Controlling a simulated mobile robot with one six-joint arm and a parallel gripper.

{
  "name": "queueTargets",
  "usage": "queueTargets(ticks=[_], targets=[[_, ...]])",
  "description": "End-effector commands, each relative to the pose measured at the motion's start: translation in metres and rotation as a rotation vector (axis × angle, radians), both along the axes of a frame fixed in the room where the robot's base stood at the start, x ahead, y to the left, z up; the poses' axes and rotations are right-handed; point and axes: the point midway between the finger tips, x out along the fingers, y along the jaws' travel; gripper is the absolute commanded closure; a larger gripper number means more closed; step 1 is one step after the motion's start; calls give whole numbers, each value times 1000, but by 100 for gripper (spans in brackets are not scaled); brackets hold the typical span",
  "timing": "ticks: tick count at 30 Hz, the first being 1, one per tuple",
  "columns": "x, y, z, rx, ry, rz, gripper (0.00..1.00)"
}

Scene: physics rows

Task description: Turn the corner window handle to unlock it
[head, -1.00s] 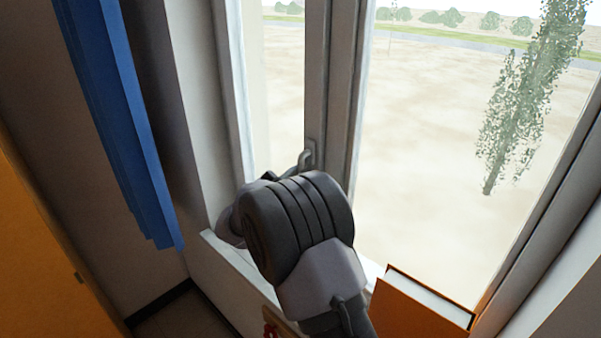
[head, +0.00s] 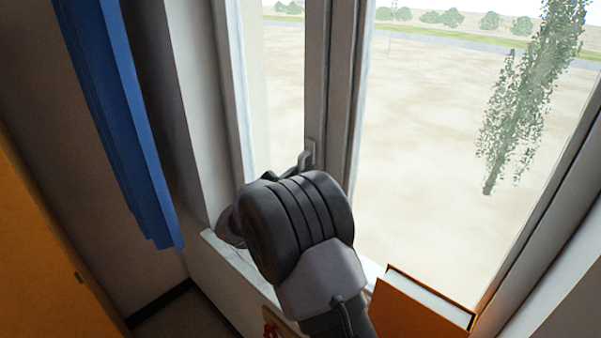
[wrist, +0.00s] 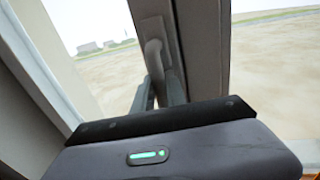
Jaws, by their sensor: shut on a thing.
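The window handle (head: 306,157) is a small grey lever on the grey window frame, left of the middle post in the head view. In the wrist view the handle (wrist: 154,55) shows its base and neck at the top centre, with its lower part between my fingers. My gripper (wrist: 160,88) is shut on the handle. In the head view my dark wrist hides most of the gripper and the handle's grip end. Whether the handle is fully upright or tilted is hard to tell.
A blue curtain (head: 125,130) hangs at the left. An orange book-like box (head: 420,308) stands at the lower right by the sill. A white sill (head: 232,258) runs below the window. An orange panel (head: 35,250) fills the left edge.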

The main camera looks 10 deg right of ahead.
Motion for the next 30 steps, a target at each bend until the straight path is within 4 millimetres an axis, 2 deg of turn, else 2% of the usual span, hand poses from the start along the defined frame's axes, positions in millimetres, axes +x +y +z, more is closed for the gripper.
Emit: queueTargets(ticks=[17,30], targets=[[2,2,-3,28,-40,0,100],[15,11,-6,231,-320,1,100]])
